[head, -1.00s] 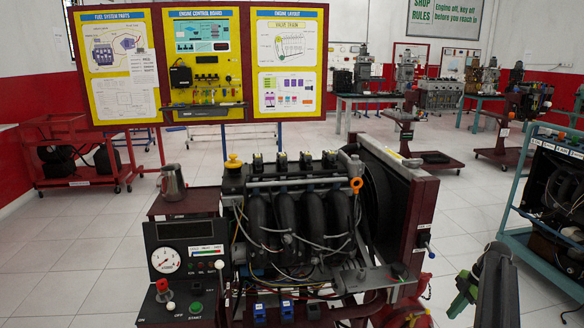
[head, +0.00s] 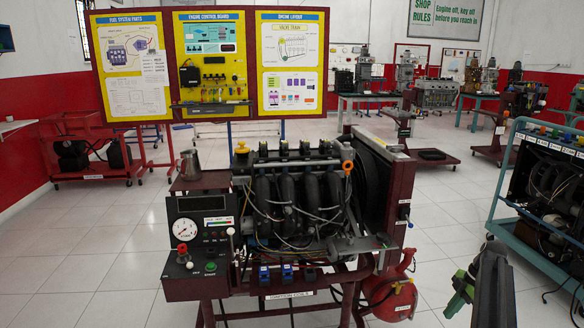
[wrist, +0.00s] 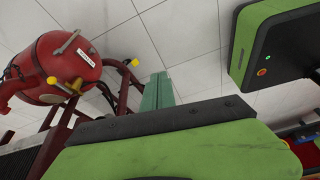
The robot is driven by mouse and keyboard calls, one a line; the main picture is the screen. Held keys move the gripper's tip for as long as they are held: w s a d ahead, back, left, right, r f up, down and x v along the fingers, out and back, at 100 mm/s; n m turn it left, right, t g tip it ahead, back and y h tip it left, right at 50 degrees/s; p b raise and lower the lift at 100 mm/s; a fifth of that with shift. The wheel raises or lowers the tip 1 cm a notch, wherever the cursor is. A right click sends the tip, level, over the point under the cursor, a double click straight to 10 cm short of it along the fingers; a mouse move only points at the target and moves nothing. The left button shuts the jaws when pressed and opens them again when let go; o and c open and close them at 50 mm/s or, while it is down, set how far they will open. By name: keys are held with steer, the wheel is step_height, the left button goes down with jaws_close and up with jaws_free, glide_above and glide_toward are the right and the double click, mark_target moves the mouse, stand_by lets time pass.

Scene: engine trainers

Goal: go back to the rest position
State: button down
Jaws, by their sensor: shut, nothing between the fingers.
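My gripper (head: 459,295) shows at the lower right of the head view, green at the end of my dark arm. It is held in front of and to the right of the engine trainer (head: 296,200), apart from it in the picture. In the wrist view, the teal fingers (wrist: 157,92) are together with nothing seen between them, over pale floor tiles. Part of the fingers is hidden behind the green and black housing.
A red tank (head: 388,296) sits low on the trainer's right side and also shows in the wrist view (wrist: 62,68). A teal cart (head: 530,250) stands close at the right. A poster board (head: 212,65) stands behind. Tiled floor (head: 85,270) is clear at the left.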

steer(key=a+n+g+h, duration=0.1)
steer(key=a+n, duration=0.1)
steer(key=a, duration=2.7)
steer(key=s+a+f+m+h, duration=0.1)
steer(key=s+a+m+h, duration=0.2)
steer(key=s+a+m, duration=0.8)
step_height(320, 180, up, 29)
steer(key=w+d+m+p, duration=0.1)
steer(key=m+p, duration=0.6)
steer(key=p, duration=2.2)
steer(key=shift+d+m+t, duration=0.2)
steer(key=shift+m+t, duration=0.2)
steer(key=shift+w+f, duration=0.1)
steer(key=shift+a, duration=0.1)
